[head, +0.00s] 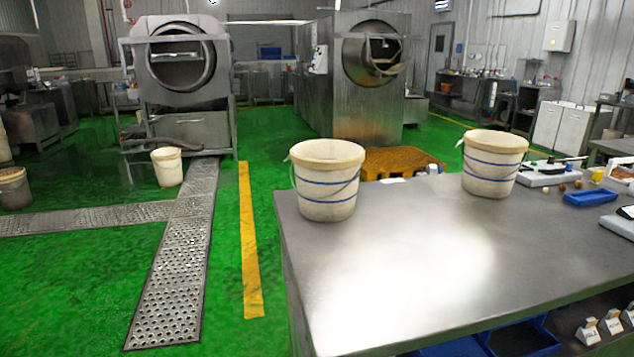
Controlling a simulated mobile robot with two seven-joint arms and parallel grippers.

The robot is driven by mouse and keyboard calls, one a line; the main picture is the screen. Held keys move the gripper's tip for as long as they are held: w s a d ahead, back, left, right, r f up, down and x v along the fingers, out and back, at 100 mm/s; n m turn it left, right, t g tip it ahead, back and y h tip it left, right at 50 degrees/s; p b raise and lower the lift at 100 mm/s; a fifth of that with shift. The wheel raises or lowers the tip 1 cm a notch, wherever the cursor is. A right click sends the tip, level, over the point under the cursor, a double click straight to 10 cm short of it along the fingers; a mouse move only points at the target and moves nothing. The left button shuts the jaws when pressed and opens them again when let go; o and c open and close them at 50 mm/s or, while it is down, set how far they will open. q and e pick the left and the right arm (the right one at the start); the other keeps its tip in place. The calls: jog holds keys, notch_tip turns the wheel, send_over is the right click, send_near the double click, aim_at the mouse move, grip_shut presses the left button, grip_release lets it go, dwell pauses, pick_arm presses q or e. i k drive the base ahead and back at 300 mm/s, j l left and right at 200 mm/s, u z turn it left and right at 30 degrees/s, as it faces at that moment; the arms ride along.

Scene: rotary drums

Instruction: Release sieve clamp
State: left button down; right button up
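I cannot make out a sieve or a sieve clamp in the head view. Two rotary drum machines stand across the room. The left drum machine (180,75) has a round open mouth facing me and a steel box body below it. The right drum machine (345,75) is a larger steel housing with a round opening. Any clamp on them is too small to tell. Neither of my grippers is clearly in view.
A steel table (440,260) fills the right foreground. A left bucket (327,180) and a right bucket (493,165) stand on it, with a blue tray (590,197). A floor bucket (167,167) stands before the left drum. Green floor (80,270) is open at left.

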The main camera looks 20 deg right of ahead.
aim_at(600, 160)
jog(key=i+j, duration=0.15)
jog(key=j, duration=0.25)
jog(key=i+j+u, duration=0.15)
jog(key=j, duration=0.25)
jog(key=i+j+u, duration=0.2)
jog(key=i+j, duration=0.35)
jog(key=i+j+z, duration=0.1)
jog(key=i, duration=0.4)
jog(key=i+j+z, duration=0.1)
jog(key=i+j, duration=0.25)
jog(key=i, duration=0.2)
jog(key=i+z, duration=0.2)
jog(key=i, duration=1)
jog(key=i+j+z, duration=0.2)
jog(key=i, duration=0.95)
jog(key=i+z, duration=0.35)
jog(key=i, duration=0.15)
jog(key=i+z, duration=1.25)
jog(key=z, duration=0.15)
jog(key=i+l+z, duration=0.1)
jog(key=i+z, duration=0.75)
